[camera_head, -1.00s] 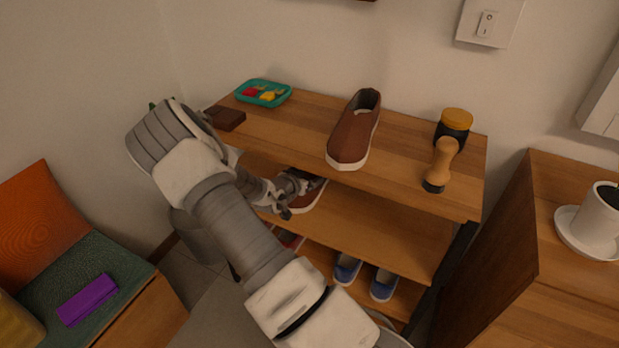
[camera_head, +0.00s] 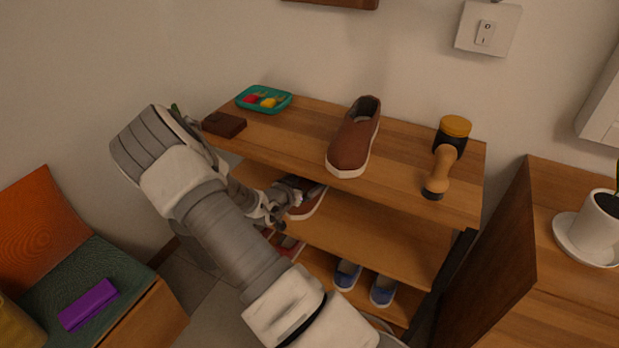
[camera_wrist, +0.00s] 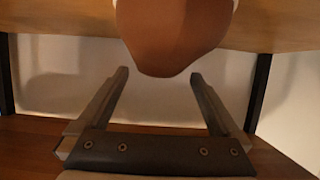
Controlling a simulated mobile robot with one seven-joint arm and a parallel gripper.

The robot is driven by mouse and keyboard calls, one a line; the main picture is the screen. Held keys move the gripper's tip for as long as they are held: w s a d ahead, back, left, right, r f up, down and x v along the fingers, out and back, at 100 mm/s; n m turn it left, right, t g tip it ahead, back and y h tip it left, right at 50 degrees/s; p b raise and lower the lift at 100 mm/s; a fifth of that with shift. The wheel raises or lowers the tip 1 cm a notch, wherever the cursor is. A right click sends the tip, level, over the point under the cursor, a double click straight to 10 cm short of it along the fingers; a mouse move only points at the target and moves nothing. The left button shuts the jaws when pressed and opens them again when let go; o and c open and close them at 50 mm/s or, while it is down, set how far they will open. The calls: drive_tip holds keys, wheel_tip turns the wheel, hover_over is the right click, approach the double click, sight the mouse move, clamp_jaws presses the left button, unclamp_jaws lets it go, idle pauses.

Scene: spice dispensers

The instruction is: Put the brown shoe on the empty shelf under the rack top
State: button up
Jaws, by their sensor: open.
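One brown shoe (camera_head: 354,142) with a white sole stands on the wooden rack top (camera_head: 405,150), near its middle. A second brown shoe (camera_head: 309,203) is on the middle shelf (camera_head: 370,232) just under the rack top, partly hidden by the top's front edge and my gripper. My gripper (camera_head: 284,203) is at the front of that shelf, beside this second shoe. In the wrist view, my gripper (camera_wrist: 159,74) has its fingers wide apart with nothing held between them. A brown shoe's rounded end (camera_wrist: 175,35) shows just beyond the fingertips; contact is unclear.
The rack top also holds a teal tray (camera_head: 264,99), a dark brown block (camera_head: 224,124), a yellow-lidded jar (camera_head: 453,133) and a wooden-handled tool (camera_head: 439,172). Blue shoes (camera_head: 347,274) and a red shoe (camera_head: 287,246) are on the bottom shelf. The middle shelf's right part is clear.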

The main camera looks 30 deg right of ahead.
drive_tip(key=p+v, duration=0.2)
drive_tip(key=v, duration=0.6)
drive_tip(key=shift+s+a+r, duration=0.2)
drive_tip(key=shift+a, duration=0.05)
drive_tip(key=s+a+r+n+y, duration=0.3)
drive_tip(key=a+r+n+y, duration=0.2)
drive_tip(key=a+r+y, duration=0.95)
drive_tip(key=s+a+r+n+h, duration=0.1)
drive_tip(key=s+r+n, duration=0.1)
drive_tip(key=s+r, duration=0.2)
drive_tip(key=s+r+n+h, duration=0.1)
drive_tip(key=s+r, duration=0.3)
drive_tip(key=s, duration=0.6)
drive_tip(key=s+a+r+n+g+h, duration=0.1)
drive_tip(key=s+r+n, duration=0.3)
drive_tip(key=s, duration=0.3)
drive_tip(key=shift+s+a+r, duration=0.3)
drive_tip(key=shift+s+r, duration=0.1)
drive_tip(key=shift+r, duration=0.1)
drive_tip(key=shift+r, duration=0.1)
